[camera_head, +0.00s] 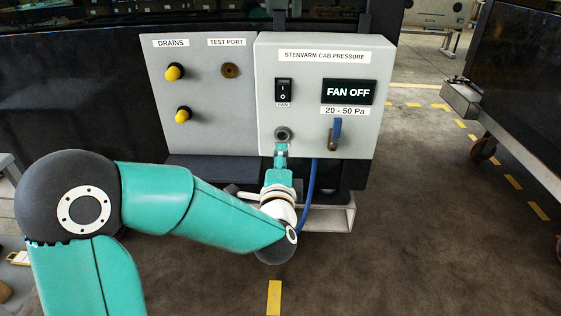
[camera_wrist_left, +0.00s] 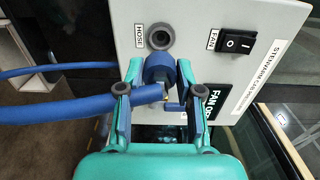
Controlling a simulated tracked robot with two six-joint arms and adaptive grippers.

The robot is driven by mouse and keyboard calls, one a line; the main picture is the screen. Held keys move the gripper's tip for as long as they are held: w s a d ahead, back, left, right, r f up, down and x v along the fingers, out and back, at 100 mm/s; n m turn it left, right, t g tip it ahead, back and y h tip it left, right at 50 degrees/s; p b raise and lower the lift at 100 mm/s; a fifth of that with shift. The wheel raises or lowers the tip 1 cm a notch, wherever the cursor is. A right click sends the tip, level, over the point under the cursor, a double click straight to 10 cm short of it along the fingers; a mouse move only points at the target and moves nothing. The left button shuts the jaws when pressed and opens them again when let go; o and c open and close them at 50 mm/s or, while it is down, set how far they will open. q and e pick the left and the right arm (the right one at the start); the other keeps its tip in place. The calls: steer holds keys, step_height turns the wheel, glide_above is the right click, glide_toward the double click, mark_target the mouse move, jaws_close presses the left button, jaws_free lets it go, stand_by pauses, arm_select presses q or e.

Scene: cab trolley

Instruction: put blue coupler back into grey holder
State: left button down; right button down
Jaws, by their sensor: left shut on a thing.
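The blue coupler (camera_wrist_left: 158,69) sits between the fingertips of my left gripper (camera_wrist_left: 160,75) in the left wrist view. A blue hose (camera_wrist_left: 75,107) runs from it to the left. A round grey holder with a dark opening (camera_wrist_left: 160,37), labelled HOSE, is on the panel just beyond the coupler. I cannot tell whether the coupler touches it. In the head view the left gripper (camera_head: 281,151) is shut just below the grey holder (camera_head: 283,134) and mostly hides the coupler. My right gripper is not in view.
The grey control box (camera_head: 325,60) carries a black fan switch (camera_head: 284,90), a FAN OFF display (camera_head: 349,92) and a blue-handled brass valve (camera_head: 335,134) right of the holder. Yellow drain knobs (camera_head: 174,72) are on the left panel. The blue hose (camera_head: 309,190) hangs right of my gripper.

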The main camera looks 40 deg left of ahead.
arm_select(q)
steer(key=shift+w, duration=0.1)
steer(key=shift+x, duration=2.75)
steer(key=shift+r+p, duration=0.1)
steer(key=shift+p, duration=0.35)
stand_by(0.4)
steer(key=shift+w+a, duration=0.3)
steer(key=shift+w, duration=0.1)
stand_by(0.4)
steer(key=c, duration=0.7)
jaws_free()
